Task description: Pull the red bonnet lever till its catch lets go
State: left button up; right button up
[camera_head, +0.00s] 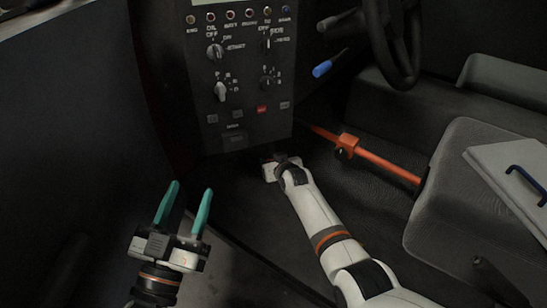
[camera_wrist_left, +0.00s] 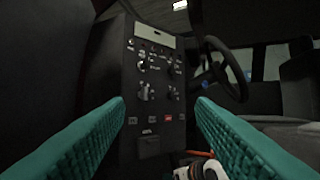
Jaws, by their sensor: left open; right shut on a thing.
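My right gripper (camera_head: 272,166) reaches to the lower edge of the dark control console (camera_head: 214,132) in the head view. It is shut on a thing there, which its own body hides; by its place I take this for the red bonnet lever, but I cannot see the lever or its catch. The right gripper's white body also shows at the bottom of the left wrist view (camera_wrist_left: 200,170). My left gripper (camera_head: 190,192) is open and empty, with its teal fingers apart, to the left of the console's foot.
An orange bar (camera_head: 385,165) slopes across the floor to the right of my right gripper. A blue-handled tool (camera_head: 322,69) and the steering wheel (camera_head: 411,50) are above it. A grey seat (camera_head: 440,195) with a clipboard-like board (camera_head: 500,165) stands at the right.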

pick_arm(q)
jog(key=shift+w+f+y, duration=0.1)
jog(key=shift+f+y, duration=0.2)
pick_arm(e)
jog(key=shift+r, duration=0.15)
jog(key=o, duration=1.4)
pick_arm(q)
jog(key=s+a+f+g+y+p, duration=0.2)
jog(key=f+g, duration=0.3)
jog(key=f, duration=0.1)
jog(key=s+a+f+g+y+p, duration=0.1)
jog(key=f+g+p, duration=0.1)
jog(key=f+g, duration=0.4)
jog(key=s+a+f+g+y+p, duration=0.1)
jog(key=s+a+f+g, duration=0.1)
jog(key=s, duration=0.3)
jog(key=s+a+f+g+y+p, duration=0.1)
jog(key=s+f+g+p, duration=0.1)
jog(key=s, duration=0.4)
jog(key=shift+s+a+f+n+g, duration=0.35)
jog(key=shift+f+g, duration=0.5)
jog(key=shift+g, duration=0.55)
pick_arm(e)
jog(key=v, duration=1.2)
